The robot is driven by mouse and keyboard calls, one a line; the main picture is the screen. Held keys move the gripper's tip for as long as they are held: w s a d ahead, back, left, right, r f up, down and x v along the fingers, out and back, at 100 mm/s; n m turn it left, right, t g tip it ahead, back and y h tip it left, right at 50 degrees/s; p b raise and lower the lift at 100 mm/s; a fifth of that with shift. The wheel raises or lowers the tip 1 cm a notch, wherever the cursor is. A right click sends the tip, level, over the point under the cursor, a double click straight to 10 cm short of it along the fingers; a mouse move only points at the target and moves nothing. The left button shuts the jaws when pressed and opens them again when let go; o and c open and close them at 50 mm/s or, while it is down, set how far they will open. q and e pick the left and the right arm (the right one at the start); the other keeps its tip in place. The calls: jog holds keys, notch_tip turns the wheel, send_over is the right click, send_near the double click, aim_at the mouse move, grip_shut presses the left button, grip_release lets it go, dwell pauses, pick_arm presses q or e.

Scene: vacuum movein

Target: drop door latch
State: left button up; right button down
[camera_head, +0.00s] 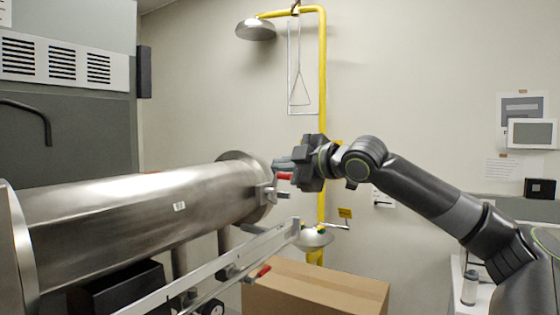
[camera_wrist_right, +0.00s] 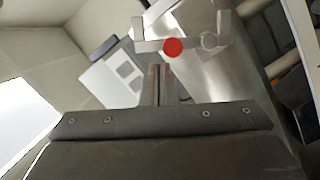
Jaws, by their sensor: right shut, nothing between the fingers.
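The door latch (camera_head: 270,194) is a small metal fitting at the right end of the steel vacuum chamber (camera_head: 140,205). A red handle tip (camera_head: 284,176) shows just below my right gripper's fingers in the head view. In the right wrist view a round red knob end (camera_wrist_right: 173,47) sits on a metal bar, just beyond the fingertips. My right gripper (camera_head: 282,165) is shut and empty, close above and beside the red tip. I cannot tell whether it touches it. My left gripper is not in view.
A metal rail (camera_head: 215,268) with a second red tip runs in front of the chamber. A cardboard box (camera_head: 315,290) stands below. A yellow shower pipe (camera_head: 322,80) rises behind my right gripper. A grey cabinet (camera_head: 70,140) is at the left.

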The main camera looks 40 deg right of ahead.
jog(key=shift+w+d+f, duration=0.1)
jog(key=shift+d+f, duration=0.05)
jog(key=shift+d, duration=0.2)
jog(key=shift+a, duration=0.1)
jog(key=shift+w+d+m, duration=0.1)
jog(key=shift+d+m, duration=0.35)
jog(key=shift+m, duration=0.25)
jog(key=shift+d+m, duration=0.2)
jog(key=shift+m, duration=0.1)
jog(key=d+f+m+y+b, duration=0.1)
jog(key=m, duration=0.2)
jog(key=w+d+f+m+g+y+b, duration=0.1)
jog(key=f+m, duration=0.1)
jog(key=m, duration=0.1)
jog(key=d+f+m+g+y+b, duration=0.1)
jog(key=m, duration=0.2)
jog(key=shift+w+d+f+y, duration=0.15)
jog(key=shift+d+f+y, duration=0.15)
jog(key=shift+y, duration=0.1)
